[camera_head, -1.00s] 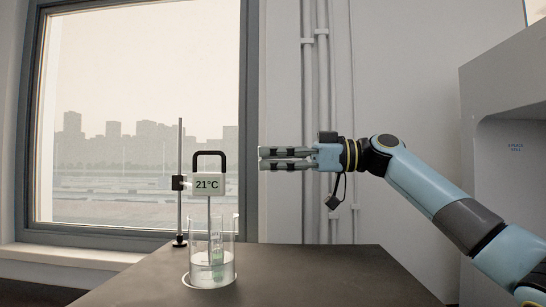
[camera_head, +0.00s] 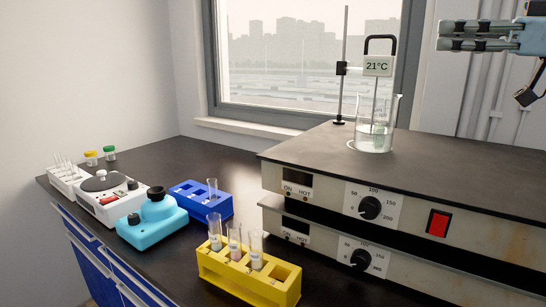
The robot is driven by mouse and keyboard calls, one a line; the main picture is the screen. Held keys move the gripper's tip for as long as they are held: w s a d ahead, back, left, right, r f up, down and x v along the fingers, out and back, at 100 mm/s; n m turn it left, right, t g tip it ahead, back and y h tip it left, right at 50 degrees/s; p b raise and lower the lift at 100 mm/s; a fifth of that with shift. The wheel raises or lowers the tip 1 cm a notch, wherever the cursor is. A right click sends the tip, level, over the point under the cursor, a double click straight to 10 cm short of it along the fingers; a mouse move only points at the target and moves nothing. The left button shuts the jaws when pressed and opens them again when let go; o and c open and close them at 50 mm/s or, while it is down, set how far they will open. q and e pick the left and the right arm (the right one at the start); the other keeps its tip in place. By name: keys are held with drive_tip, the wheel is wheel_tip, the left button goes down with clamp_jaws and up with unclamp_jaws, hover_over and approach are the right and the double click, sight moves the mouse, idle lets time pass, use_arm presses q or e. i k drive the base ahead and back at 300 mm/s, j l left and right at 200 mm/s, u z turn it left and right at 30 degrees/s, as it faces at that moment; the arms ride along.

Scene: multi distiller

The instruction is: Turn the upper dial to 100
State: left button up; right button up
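The upper dial (camera_head: 370,208) is a round black knob on a white scale plate marked 50, 100, 150 and 200. It sits on the front face of the upper hotplate (camera_head: 312,212). The pointer is too small to read for certain. A similar lower dial (camera_head: 360,259) sits below it on the lower unit. My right gripper (camera_head: 441,37) is at the top right, well above the upper dial and apart from it. Its two fingers point left and hold nothing visible; how far they are apart is unclear. My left gripper is out of view.
A beaker (camera_head: 374,140) with a 21°C thermometer (camera_head: 377,66) stands on the upper plate beside a stand rod (camera_head: 343,85). A red switch (camera_head: 437,223) is right of the dial. Yellow (camera_head: 230,268) and blue (camera_head: 215,208) tube racks stand left. Space before the dial looks free.

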sight(370, 207)
drive_tip(key=k+j, duration=0.75)
drive_tip(key=k, duration=0.25)
